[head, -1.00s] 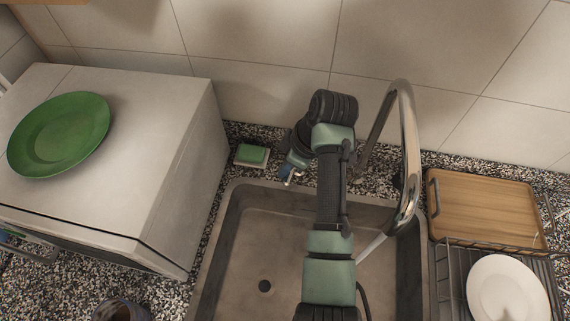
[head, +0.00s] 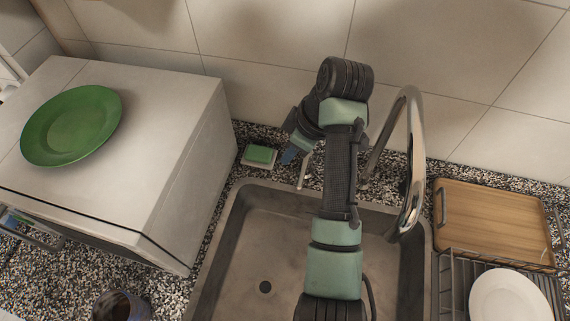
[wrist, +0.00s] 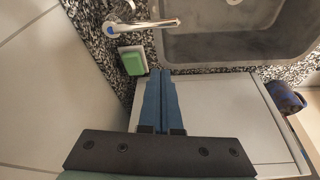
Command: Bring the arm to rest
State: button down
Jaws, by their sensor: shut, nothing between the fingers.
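My gripper (head: 289,157) is over the back edge of the sink in the head view, just right of a green sponge, and partly hidden by my arm. In the wrist view its blue fingers (wrist: 161,72) lie together with nothing between them. My arm reaches up over the sink and bends at the top, left of the tall faucet.
The steel sink (head: 236,225) lies below my arm, with the faucet (head: 413,150) close right. The green sponge (head: 260,154) sits on a small dish. A white appliance (head: 165,130) carries a green plate (head: 72,125). A cutting board (head: 490,220) and dish rack with a white plate (head: 510,300) stand right.

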jog(key=shift+v, duration=1.65)
jog(key=w+a+r+m+t, duration=0.2)
jog(key=w+r+m+t, duration=0.1)
jog(key=w+r+t, duration=0.5)
notch_tip(320, 180, up, 19)
jog(key=m+t, duration=0.4)
jog(key=t, duration=0.2)
jog(key=s+r+m+t+h, duration=0.1)
jog(key=s+r+m+t, duration=0.2)
jog(key=s+r+t, duration=0.3)
jog(key=s+d+r+m+t+h, duration=0.1)
jog(key=s+r+t, duration=0.5)
jog(key=s+r, duration=0.6)
notch_tip(320, 180, up, 6)
jog(key=shift+s+d+f+m+h, duration=0.1)
jog(key=shift+s+d+m+h, duration=0.2)
jog(key=shift+m+h, duration=0.65)
jog(key=shift+m+y, duration=0.25)
